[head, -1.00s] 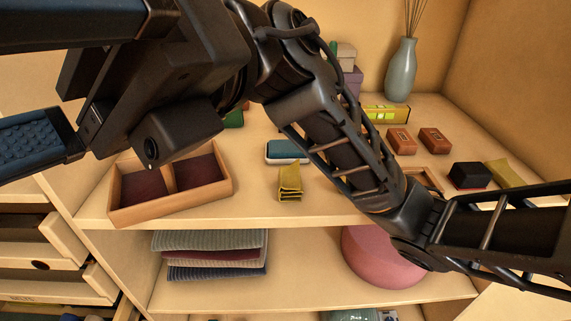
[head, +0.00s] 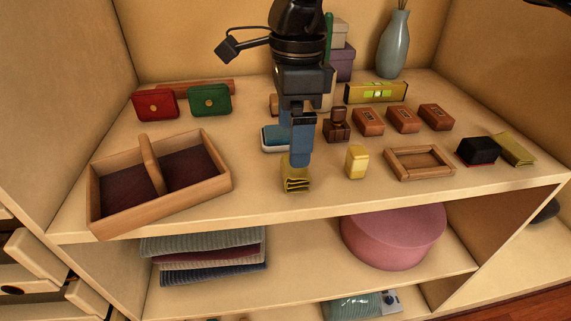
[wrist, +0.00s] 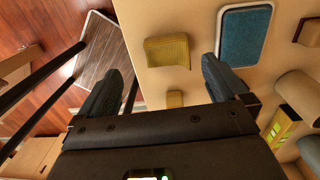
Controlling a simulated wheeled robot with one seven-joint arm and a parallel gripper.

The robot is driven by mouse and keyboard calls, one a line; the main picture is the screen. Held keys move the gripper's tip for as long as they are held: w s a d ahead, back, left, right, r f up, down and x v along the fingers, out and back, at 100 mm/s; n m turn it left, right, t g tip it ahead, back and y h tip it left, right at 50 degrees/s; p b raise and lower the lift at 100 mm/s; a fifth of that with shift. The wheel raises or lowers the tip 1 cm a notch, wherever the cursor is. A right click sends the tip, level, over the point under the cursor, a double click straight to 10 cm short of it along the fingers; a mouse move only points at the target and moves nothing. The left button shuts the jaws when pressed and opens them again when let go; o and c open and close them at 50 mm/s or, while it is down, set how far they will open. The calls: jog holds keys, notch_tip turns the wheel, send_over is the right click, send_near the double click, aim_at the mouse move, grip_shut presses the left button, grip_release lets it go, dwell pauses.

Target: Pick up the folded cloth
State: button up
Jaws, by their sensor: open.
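A small yellow folded cloth (head: 296,183) lies near the front edge of the upper shelf, its layered folds facing out. My gripper (head: 299,160) points down just over it. The blue fingers overlap the cloth's back part in the head view, so I cannot tell whether they touch it. In the wrist view the cloth (wrist: 167,51) shows beyond and between the two parted fingertips (wrist: 162,66), with nothing gripped. A second flat, olive-yellow folded piece (head: 517,149) lies at the shelf's right, beside a black box.
A blue, white-edged item (head: 272,139) sits close behind the cloth. A yellow block (head: 356,162) and small wooden frame (head: 419,164) stand to the right. A divided wooden tray (head: 219,185) stands to the left. Bare shelf lies between tray and cloth.

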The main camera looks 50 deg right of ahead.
jog(key=shift+d+f, duration=0.15)
jog(key=shift+d, duration=0.45)
jog(key=shift+d+f, duration=0.1)
jog(key=shift+f, duration=0.2)
jog(key=shift+f+p, duration=0.4)
jog(key=shift+f, duration=3.05)
jog(key=c, duration=1)
